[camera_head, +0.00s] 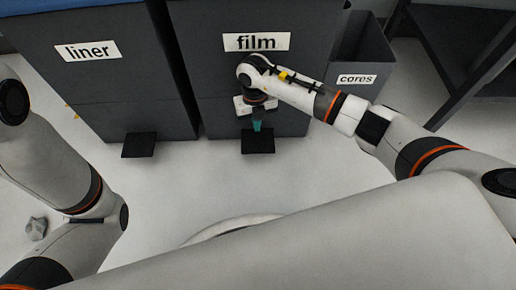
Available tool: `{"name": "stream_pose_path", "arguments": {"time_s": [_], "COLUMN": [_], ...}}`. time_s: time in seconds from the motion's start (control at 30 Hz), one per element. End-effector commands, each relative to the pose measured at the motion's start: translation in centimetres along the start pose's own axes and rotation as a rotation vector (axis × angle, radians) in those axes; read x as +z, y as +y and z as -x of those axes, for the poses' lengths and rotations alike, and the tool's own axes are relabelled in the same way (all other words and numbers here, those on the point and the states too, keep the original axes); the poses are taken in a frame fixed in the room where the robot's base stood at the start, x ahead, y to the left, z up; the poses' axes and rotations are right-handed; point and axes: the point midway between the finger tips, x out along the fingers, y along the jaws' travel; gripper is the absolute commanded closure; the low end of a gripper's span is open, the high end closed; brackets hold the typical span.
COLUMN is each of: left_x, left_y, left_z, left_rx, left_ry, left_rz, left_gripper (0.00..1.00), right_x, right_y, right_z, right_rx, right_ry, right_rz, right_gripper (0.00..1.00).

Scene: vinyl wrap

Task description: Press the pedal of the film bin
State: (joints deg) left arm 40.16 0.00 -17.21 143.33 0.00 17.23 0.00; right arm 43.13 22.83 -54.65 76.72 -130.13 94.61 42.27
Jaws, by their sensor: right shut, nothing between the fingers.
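The film bin (211,71) is a dark grey box at the top middle, with a white "film" label (256,42) on its front. Its black pedal (257,143) sticks out at the floor below the front. My right arm reaches in from the right, and my right gripper (257,127) points down over the pedal's back part. Its teal fingertips are shut with nothing between them. They overlap the pedal's back edge in the picture; I cannot tell whether they touch it. My left arm shows at the left, but its gripper is out of view.
A dark bin labelled "liner" (87,51) stands left, with its own black pedal (139,145). A smaller bin labelled "cores" (356,79) stands right. A dark metal frame (455,62) is at the top right. A crumpled grey piece (36,228) lies on the pale floor. The floor before the bins is clear.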

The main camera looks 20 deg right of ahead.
Motion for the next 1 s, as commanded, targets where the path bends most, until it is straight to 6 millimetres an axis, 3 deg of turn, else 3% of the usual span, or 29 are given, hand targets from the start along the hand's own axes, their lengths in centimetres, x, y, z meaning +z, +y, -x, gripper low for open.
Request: {"name": "stream_pose_path", "arguments": {"time_s": [0.47,1.0], "left_x": [0.2,2.0], "left_y": [-0.1,-1.2], "left_z": [0.7,5.9], "left_rx": [0.0,0.0], "left_ry": [0.002,0.001], "left_rz": [0.0,0.0], "left_gripper": [0.64,0.64], "right_x": [0.0,0.0], "right_y": [0.0,-0.1], "right_z": [-0.8,-6.9], "right_rx": [-0.002,-0.003], "right_ry": [-0.002,-0.002], "right_rz": [0.0,-0.001], "right_gripper": [1.0,1.0]}}
